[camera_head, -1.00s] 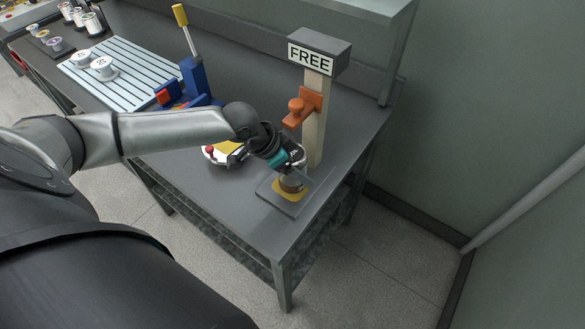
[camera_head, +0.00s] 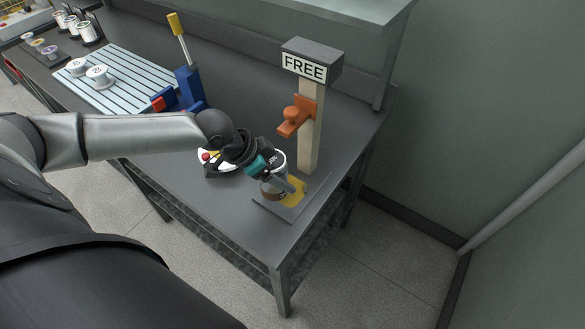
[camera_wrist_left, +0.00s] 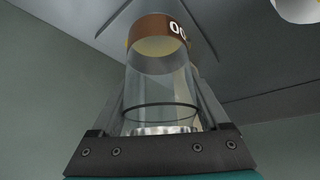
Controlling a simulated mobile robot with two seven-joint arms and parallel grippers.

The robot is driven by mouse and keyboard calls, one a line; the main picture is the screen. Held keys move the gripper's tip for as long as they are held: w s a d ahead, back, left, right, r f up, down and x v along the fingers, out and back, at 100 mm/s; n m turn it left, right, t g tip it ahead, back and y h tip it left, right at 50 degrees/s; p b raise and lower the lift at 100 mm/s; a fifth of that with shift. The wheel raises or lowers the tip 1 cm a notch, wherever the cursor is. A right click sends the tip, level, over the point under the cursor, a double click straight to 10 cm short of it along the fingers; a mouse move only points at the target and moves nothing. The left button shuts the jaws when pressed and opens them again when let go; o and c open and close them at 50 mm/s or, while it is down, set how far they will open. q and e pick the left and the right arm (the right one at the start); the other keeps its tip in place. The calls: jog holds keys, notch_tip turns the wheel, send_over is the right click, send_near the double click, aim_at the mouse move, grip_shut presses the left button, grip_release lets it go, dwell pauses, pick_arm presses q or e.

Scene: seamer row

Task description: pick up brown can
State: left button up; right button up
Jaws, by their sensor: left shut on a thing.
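The brown can is clear with a brown band (camera_head: 272,191) and a silvery rim. My left gripper (camera_head: 283,181) is shut on it, above the grey plate with a yellow patch (camera_head: 297,191). Part of the yellow patch shows bare to the right of the can. In the left wrist view the can (camera_wrist_left: 160,80) stands between the fingers, its brown band (camera_wrist_left: 155,28) with white marks at the far end. The exact gap between can and plate is hard to tell. My right gripper is not in view.
A post with a FREE sign (camera_head: 305,69) and an orange arm (camera_head: 297,116) stands close behind the plate. A blue device with a yellow-tipped lever (camera_head: 188,84) and a slatted mat (camera_head: 119,81) with white-topped cans (camera_head: 98,77) are to the left. The bench's front right is clear.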

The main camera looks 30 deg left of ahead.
pick_arm(q)
jog(key=s+a, duration=0.2)
jog(key=s, duration=0.1)
jog(key=s+a, duration=0.3)
jog(key=s+a+p, duration=0.1)
jog(key=s+a, duration=0.1)
jog(key=s, duration=0.1)
jog(key=shift+s+a, duration=0.45)
jog(key=shift+s, duration=0.2)
jog(key=shift+s+a+b, duration=0.3)
jog(key=shift+s+a, duration=0.05)
jog(key=shift+s, duration=0.05)
jog(key=shift+a, duration=0.15)
